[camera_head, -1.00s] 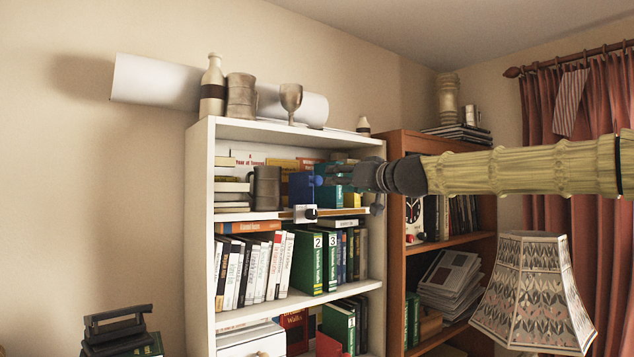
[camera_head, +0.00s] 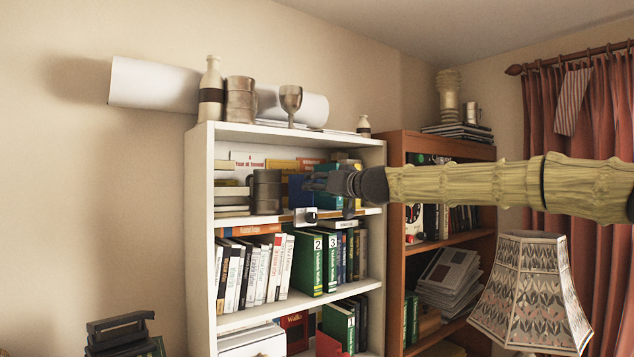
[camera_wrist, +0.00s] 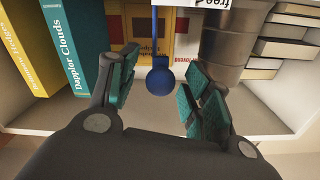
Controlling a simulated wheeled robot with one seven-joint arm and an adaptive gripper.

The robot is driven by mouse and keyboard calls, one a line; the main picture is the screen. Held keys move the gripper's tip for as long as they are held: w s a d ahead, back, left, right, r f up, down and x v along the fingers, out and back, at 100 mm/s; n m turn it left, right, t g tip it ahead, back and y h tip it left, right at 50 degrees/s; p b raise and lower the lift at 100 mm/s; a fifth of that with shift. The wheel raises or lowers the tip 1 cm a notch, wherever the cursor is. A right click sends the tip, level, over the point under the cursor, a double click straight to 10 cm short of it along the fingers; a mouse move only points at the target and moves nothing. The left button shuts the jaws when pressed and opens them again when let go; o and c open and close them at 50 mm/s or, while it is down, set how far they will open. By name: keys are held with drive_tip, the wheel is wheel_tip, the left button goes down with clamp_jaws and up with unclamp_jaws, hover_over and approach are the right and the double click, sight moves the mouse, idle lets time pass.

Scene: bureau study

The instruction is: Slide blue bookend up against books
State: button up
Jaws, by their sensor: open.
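The blue bookend (camera_head: 296,190) stands on the upper shelf of the white bookcase, partly hidden by my gripper. In the wrist view I see its thin plate almost edge-on and its round blue knob (camera_wrist: 159,78). My gripper (camera_head: 310,181) is open, with its fingers (camera_wrist: 155,95) on either side of the knob and a gap on each side. The teal book (camera_wrist: 88,42) and the yellow book (camera_wrist: 38,45) stand to the bookend's left in the wrist view, with a visible gap between the plate and the teal book.
A dark mug (camera_head: 265,190) stands left of the bookend, and it also shows in the wrist view (camera_wrist: 230,40). Stacked books (camera_head: 231,196) lie farther left. A small white-and-black object (camera_head: 306,216) sits at the shelf's front edge. A lampshade (camera_head: 530,295) stands below my arm.

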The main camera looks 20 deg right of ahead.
drive_tip(key=shift+w+a, duration=0.25)
drive_tip(key=shift+w, duration=0.4)
clamp_jaws()
